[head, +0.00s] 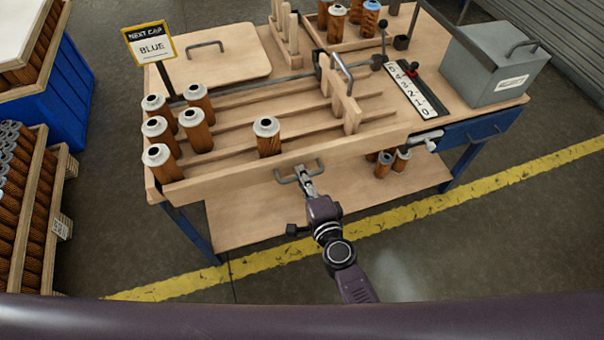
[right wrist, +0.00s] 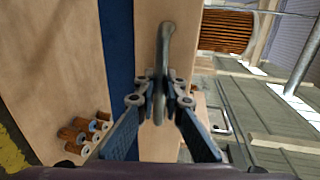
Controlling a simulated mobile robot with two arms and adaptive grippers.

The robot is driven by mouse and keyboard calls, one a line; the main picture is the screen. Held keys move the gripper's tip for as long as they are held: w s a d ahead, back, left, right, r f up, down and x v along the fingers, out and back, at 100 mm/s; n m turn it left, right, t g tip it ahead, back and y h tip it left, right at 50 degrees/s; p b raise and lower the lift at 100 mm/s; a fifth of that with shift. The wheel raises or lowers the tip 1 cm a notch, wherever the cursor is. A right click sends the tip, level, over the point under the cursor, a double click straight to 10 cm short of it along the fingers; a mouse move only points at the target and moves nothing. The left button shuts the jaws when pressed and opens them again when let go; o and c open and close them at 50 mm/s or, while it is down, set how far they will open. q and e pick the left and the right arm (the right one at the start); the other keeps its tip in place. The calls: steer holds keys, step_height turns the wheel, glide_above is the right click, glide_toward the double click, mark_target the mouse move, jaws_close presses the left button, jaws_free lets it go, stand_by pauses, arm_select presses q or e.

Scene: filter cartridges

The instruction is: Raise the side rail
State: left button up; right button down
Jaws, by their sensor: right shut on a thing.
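The side rail (head: 225,178) is a long pale wooden board along the front edge of the wooden table. A grey metal bar handle (head: 320,163) sits on its front face. My right gripper (head: 306,181) is shut on this handle. In the right wrist view, the fingers of my right gripper (right wrist: 160,88) close on the handle (right wrist: 166,38) from both sides, and the pale rail runs behind it. My left gripper is not in view.
Several copper-coloured cartridges with pale caps (head: 267,137) stand on the slatted table behind the rail. A "NEXT CAP BLUE" sign (head: 150,44) is at the back left. A grey box (head: 494,64) stands at the right. A lower shelf (head: 245,215) is below.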

steer(key=shift+w+r, duration=0.1)
steer(key=shift+r, duration=0.15)
steer(key=c, duration=2)
jaws_free()
steer(key=shift+r, duration=0.1)
steer(key=shift+s, duration=0.2)
steer(key=v, duration=1.1)
steer(key=shift+s+d, duration=0.15)
steer(key=shift+s, duration=0.25)
